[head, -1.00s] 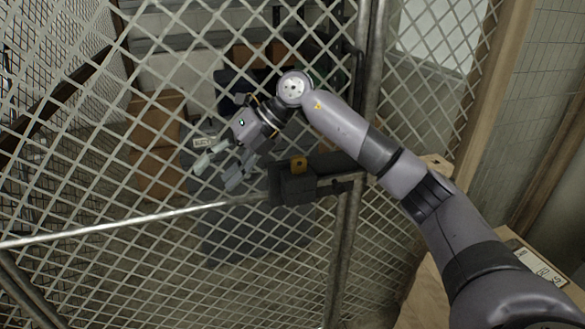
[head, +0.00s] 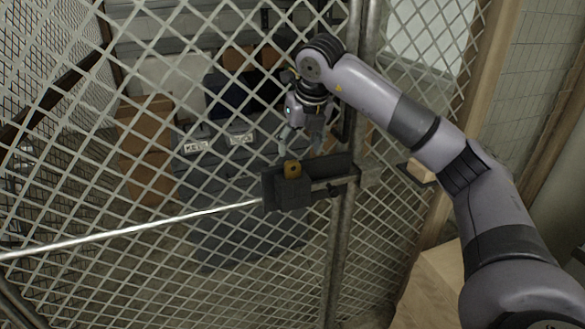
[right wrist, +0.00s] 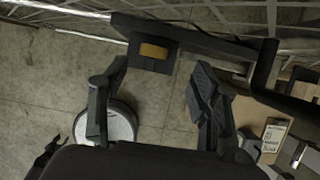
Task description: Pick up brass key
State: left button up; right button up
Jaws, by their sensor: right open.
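A small brass piece, which looks like the brass key (head: 292,169), sits at the black lock box (head: 293,192) on the mesh gate. It also shows as a brass block in the right wrist view (right wrist: 153,51). Its exact shape is too small to tell. My right gripper (head: 300,146) hangs fingers down just above the lock box. In the right wrist view my right gripper (right wrist: 158,82) is open and empty, with the brass piece ahead, near the gap between its fingertips and toward the left finger. My left gripper does not show.
The mesh gate (head: 120,255) with its horizontal rod (head: 150,221) and upright post (head: 338,255) stands close to the gripper. Behind the mesh are cardboard boxes (head: 147,150) and dark bins. A wooden box (head: 440,280) stands at lower right.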

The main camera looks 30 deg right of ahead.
aim_at(293, 163)
jog(key=shift+x, duration=0.85)
jog(key=shift+w+f+p, duration=0.25)
jog(key=shift+f+p, duration=0.3)
jog(key=shift+f, duration=0.05)
jog(key=x, duration=0.1)
jog(key=p+x, duration=0.1)
jog(key=x, duration=0.1)
jog(key=shift+a+f, duration=0.25)
jog(key=shift+w+f, duration=0.2)
jog(key=shift+f, duration=0.2)
jog(key=shift+c, duration=0.2)
jog(key=shift+r, duration=0.1)
grip_shut()
